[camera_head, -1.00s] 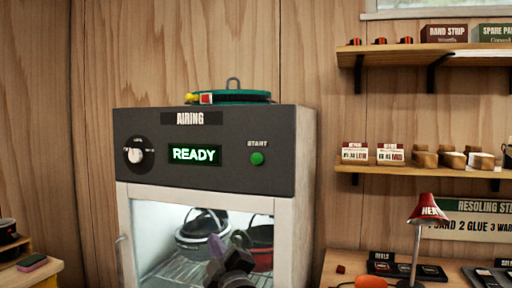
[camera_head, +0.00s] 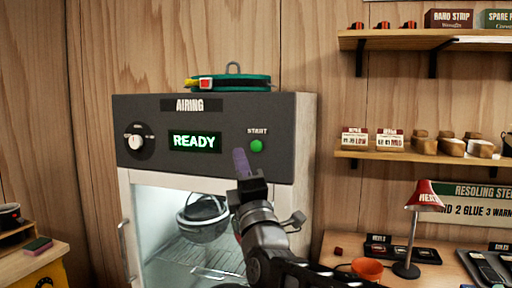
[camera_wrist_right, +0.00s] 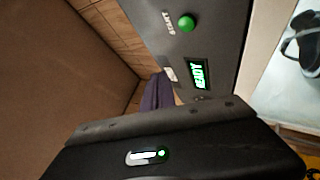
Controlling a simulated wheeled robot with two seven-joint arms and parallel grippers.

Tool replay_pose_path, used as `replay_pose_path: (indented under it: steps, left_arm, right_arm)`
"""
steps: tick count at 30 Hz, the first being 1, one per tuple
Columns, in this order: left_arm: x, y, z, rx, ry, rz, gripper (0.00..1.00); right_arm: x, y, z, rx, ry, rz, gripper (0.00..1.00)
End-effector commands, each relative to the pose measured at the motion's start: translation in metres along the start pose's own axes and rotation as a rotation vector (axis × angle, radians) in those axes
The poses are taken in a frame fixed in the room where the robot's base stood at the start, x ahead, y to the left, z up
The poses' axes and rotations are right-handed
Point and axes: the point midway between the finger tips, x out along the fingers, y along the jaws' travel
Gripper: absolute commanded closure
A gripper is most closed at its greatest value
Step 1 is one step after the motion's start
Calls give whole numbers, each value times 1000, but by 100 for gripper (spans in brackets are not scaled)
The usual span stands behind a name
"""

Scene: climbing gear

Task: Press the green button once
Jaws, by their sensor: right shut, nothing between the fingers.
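The green button (camera_head: 257,146) sits under the word START on the dark front panel of the airing cabinet (camera_head: 225,172). It also shows in the right wrist view (camera_wrist_right: 187,22). The display (camera_head: 195,141) reads READY in green. My right gripper (camera_head: 241,160) is shut and empty, its purple fingertips pointing up, just left of and slightly below the button in the head view. In the wrist view the purple fingers (camera_wrist_right: 157,92) appear apart from the button. I cannot tell the exact gap to the panel. My left gripper is not in view.
A round dial (camera_head: 135,142) is on the panel's left. The cabinet's glass door is below, with a helmet-like item (camera_head: 203,220) inside. A green coiled item (camera_head: 232,82) lies on top. A bench with a red lamp (camera_head: 424,196) and an orange bowl (camera_head: 367,269) stands at right.

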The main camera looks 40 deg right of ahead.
Motion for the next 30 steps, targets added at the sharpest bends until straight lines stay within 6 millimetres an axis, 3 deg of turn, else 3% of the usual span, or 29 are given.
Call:
replay_pose_path:
  steps: [8, 18, 30]
  left_arm:
    - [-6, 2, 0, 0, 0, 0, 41]
    - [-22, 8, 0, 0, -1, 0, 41]
    - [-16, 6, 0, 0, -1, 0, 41]
  right_arm:
    - [12, -7, 8, 1, -1, -1, 100]
    - [43, -29, 31, 0, -1, -3, 100]
    - [61, -45, 45, 1, -1, 0, 100]
